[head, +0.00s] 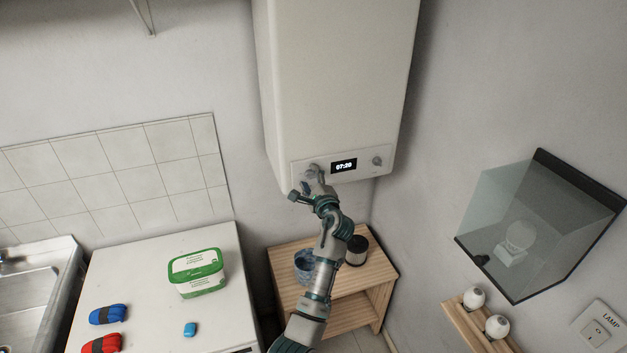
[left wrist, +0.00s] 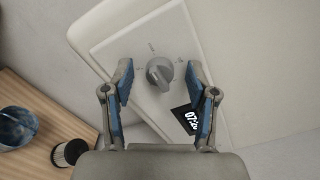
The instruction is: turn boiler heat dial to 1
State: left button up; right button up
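The white boiler (head: 335,85) hangs on the wall, with a control panel along its lower front. A display (head: 343,166) on the panel reads 07:20. The grey heat dial (left wrist: 160,73) sits left of the display in the left wrist view, with small markings around it that are too small to read. My left gripper (head: 314,178) is at the panel's left end and hides most of that dial in the head view. In the left wrist view my left gripper (left wrist: 160,85) is open, its blue-padded fingers on either side of the dial, apart from it. My right gripper is not in view.
A second knob (head: 377,161) is right of the display. Below stands a wooden shelf (head: 375,262) with a blue pot (head: 304,262) and a black-and-white cylinder (head: 356,250). A glass case (head: 540,225) is on the right wall. A counter with a green tub (head: 197,273) is at left.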

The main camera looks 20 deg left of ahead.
pick_arm(q)
jog(key=shift+f, duration=0.15)
jog(key=shift+s+d, duration=0.15)
jog(key=v, duration=1.1)
jog(key=shift+s, duration=0.2)
jog(key=shift+w+d, duration=0.1)
